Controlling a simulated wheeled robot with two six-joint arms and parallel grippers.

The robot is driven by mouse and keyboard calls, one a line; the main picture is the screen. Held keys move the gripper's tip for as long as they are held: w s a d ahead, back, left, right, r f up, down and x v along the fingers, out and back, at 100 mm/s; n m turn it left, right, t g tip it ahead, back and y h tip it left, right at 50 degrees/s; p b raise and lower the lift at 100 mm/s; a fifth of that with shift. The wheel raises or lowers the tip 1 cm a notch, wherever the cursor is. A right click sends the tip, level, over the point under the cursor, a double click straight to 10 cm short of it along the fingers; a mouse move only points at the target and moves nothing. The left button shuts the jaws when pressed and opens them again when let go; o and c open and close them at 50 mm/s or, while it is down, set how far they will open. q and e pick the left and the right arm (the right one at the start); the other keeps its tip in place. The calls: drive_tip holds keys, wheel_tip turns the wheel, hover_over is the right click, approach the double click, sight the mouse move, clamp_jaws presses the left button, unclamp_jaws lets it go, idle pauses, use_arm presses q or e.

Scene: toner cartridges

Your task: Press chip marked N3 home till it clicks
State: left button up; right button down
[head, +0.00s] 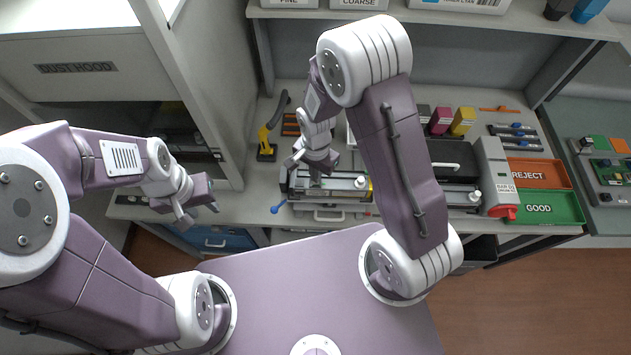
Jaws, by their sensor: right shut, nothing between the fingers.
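My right gripper (315,170) is shut and empty, low over a grey metal fixture (345,183) on the bench. Its tips point down at the left half of the fixture, where a small green spot shows below them. I cannot tell whether they touch it. No chip marked N3 can be made out; the gripper and arm cover part of the fixture. My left gripper (198,206) is open and empty, in front of the bench edge at the left, apart from the fixture.
A blue-handled lever (278,208) sticks out at the fixture's front left. A yellow and black tool (267,140) stands behind it.

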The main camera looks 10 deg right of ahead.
drive_tip(key=shift+r, duration=0.1)
wheel_tip(320, 180, up, 7)
drive_tip(key=p, duration=0.6)
idle(0.3)
idle(0.3)
